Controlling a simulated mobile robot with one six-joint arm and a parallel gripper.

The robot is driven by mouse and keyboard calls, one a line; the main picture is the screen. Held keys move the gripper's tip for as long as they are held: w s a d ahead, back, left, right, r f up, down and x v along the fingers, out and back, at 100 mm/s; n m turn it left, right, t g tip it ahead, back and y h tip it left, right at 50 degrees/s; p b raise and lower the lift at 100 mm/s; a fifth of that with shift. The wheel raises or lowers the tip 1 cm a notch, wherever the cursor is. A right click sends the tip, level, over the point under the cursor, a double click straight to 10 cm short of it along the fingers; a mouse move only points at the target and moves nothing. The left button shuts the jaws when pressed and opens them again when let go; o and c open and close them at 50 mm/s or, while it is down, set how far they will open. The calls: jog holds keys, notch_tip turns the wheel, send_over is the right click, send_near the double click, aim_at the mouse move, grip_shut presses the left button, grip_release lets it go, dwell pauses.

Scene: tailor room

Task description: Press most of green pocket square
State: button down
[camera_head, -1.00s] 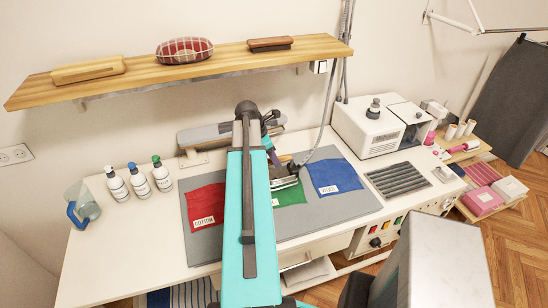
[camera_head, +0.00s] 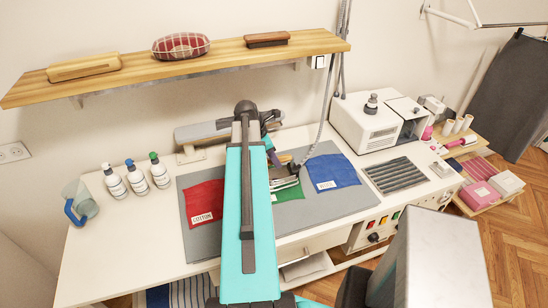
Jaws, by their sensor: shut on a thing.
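The green pocket square (camera_head: 291,193) lies on the grey pressing mat (camera_head: 330,206), between a red cloth (camera_head: 205,203) labelled COTTON and a blue cloth (camera_head: 331,172) with a white label. My arm hides its left part. An iron (camera_head: 284,180) with a metal soleplate rests on or just above the green cloth's upper part; I cannot tell whether it touches. My gripper (camera_head: 273,158) is shut on the iron, mostly hidden behind my arm. A grey hose runs up from the iron.
A white steam unit (camera_head: 378,123) and a ribbed iron rest (camera_head: 395,177) stand at the right. Several spray bottles (camera_head: 137,179) and a jug (camera_head: 79,202) stand at the left. A sleeve board (camera_head: 200,131) is behind the mat. A wooden shelf (camera_head: 215,58) hangs above.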

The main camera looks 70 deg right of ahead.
jog(key=s+a, duration=0.5)
jog(key=a, duration=0.1)
jog(key=shift+s+a, duration=0.25)
jog(key=shift+a, duration=0.05)
dwell(3.0)
jog(key=shift+r, duration=0.2)
dwell(0.3)
notch_tip(320, 180, up, 7)
jog(key=shift+f, duration=0.15)
dwell(1.3)
dwell(0.5)
